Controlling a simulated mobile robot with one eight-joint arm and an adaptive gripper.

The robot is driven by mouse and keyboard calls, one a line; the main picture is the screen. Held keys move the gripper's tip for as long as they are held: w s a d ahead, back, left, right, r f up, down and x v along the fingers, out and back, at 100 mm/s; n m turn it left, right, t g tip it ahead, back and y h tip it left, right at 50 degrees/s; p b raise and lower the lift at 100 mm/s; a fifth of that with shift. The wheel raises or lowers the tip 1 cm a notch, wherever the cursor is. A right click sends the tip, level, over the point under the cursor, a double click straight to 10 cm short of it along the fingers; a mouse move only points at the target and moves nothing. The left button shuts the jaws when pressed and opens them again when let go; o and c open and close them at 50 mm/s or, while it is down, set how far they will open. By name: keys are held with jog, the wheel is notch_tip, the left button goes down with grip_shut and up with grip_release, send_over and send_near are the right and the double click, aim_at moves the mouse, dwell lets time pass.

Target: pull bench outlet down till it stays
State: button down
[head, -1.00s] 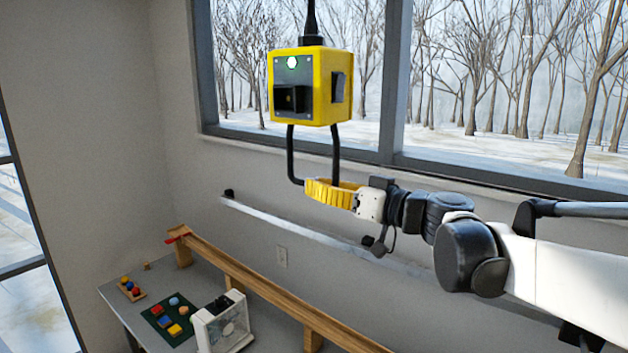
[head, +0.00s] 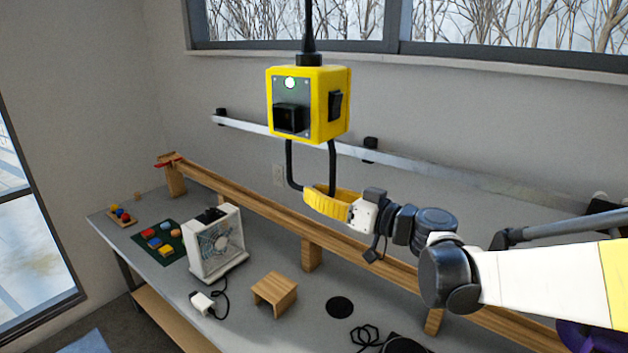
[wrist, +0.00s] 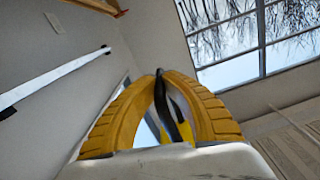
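The bench outlet (head: 325,104) is a yellow box hanging from a black cord, with a lit white-green light and a black socket on its front. A black U-shaped handle (head: 290,166) hangs below it. My gripper (head: 312,197), with yellow ribbed fingers, is at the bottom of this handle, under the box. In the wrist view my gripper's fingertips (wrist: 161,74) come together around the black handle bar (wrist: 165,105). The outlet's yellow body is mostly hidden behind the fingers there. The box hangs upright.
A metal rail (head: 450,176) runs along the wall behind the outlet. The air directly under the gripper is clear.

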notch_tip(320, 180, down, 14)
jog(key=b, duration=0.8)
jog(key=shift+r, duration=0.1)
jog(key=c, duration=1.5)
grip_release()
jog(key=shift+o, duration=0.2)
jog(key=v, duration=1.2)
